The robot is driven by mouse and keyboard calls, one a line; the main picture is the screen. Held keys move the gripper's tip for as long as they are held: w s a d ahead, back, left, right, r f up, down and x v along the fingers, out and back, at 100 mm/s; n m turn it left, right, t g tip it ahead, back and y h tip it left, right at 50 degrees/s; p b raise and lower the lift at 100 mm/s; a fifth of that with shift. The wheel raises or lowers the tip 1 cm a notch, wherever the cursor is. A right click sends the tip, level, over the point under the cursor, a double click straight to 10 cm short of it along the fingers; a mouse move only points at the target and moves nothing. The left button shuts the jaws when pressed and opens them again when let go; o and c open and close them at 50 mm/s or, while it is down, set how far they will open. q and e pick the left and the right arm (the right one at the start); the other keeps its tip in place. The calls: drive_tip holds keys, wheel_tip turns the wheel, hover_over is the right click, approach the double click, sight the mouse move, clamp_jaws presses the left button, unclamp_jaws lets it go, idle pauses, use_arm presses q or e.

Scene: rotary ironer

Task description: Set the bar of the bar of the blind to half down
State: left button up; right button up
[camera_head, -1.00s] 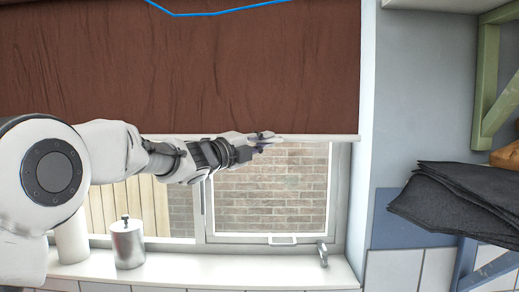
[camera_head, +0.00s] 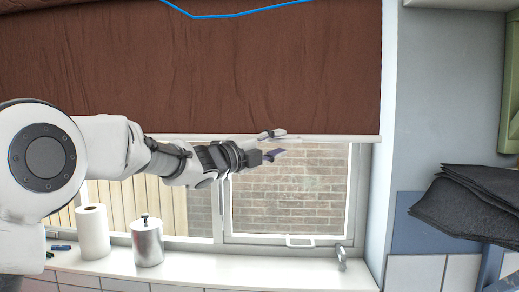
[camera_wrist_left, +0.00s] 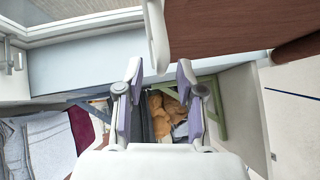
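The brown blind (camera_head: 260,75) hangs over the upper part of the window. Its pale bar (camera_head: 345,138) runs level along its lower edge, with window glass showing below. My left gripper (camera_head: 274,145) is at the bar, with one finger against or just in front of it and the other below it. The fingers are spread. In the left wrist view, the gripper (camera_wrist_left: 159,68) is open, and the pale bar (camera_wrist_left: 156,35) lines up with the gap between the fingertips. I cannot tell if a finger touches it. My right gripper is not in view.
A white sill (camera_head: 210,270) holds a paper roll (camera_head: 92,232) and a metal canister (camera_head: 147,242). A window handle (camera_head: 300,241) and a stay (camera_head: 340,257) are low on the frame. Dark folded cloth (camera_head: 465,205) lies at the right, near a green bracket (camera_head: 512,118).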

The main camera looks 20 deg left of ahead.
use_arm(q)
drive_tip(key=v, duration=0.9)
drive_tip(key=shift+s, duration=0.15)
